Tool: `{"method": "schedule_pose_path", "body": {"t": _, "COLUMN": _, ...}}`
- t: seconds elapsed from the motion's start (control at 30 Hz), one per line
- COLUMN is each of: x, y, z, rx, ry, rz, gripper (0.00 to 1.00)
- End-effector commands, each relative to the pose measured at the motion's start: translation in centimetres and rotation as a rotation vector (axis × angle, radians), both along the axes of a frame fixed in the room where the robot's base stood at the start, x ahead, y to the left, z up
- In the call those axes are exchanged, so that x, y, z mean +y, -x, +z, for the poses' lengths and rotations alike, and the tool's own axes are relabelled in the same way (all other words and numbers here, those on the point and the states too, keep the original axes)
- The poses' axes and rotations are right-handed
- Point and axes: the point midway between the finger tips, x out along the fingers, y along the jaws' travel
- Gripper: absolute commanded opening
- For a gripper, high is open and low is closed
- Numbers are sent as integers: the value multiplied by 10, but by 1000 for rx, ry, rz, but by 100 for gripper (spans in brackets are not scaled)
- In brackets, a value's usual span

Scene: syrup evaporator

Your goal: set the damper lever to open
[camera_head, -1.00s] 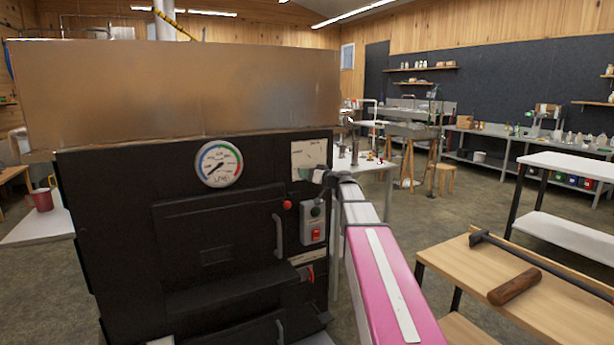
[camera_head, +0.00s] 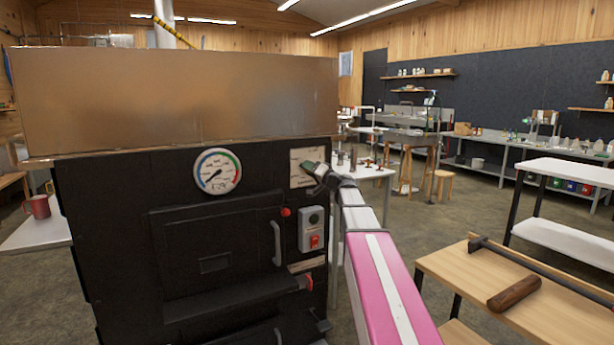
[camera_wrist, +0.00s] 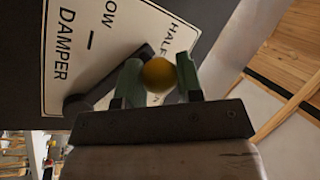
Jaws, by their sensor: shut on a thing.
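The damper plate (camera_head: 296,156) is a pale square sign at the upper right of the black evaporator front. In the wrist view the plate (camera_wrist: 88,38) shows the words DAMPER, HALF and part of another word. The damper lever's round, yellow-brown knob (camera_wrist: 158,75) sits between the two green fingers of my gripper (camera_wrist: 160,82), which is shut on it. A dark bar (camera_wrist: 112,82) crosses the plate beside the left finger. In the head view my gripper (camera_head: 309,166) covers part of the plate and hides the knob. The OPEN mark cannot be made out.
A round gauge (camera_head: 217,171) is left of the plate. A switch box (camera_head: 312,228) with a red button and a door handle (camera_head: 277,243) lie below my gripper.

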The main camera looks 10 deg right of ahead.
Motion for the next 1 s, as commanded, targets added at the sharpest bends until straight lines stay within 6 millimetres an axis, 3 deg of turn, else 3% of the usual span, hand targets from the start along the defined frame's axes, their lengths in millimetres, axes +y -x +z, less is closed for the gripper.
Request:
{"method": "schedule_pose_path", "body": {"t": 0.5, "x": -32, "y": -9, "z": 37, "rx": 148, "ry": -471, "rz": 11, "gripper": 0}}
{"method": "schedule_pose_path", "body": {"t": 1.0, "x": -71, "y": -22, "z": 50, "rx": 272, "ry": -854, "rz": 13, "gripper": 0}}
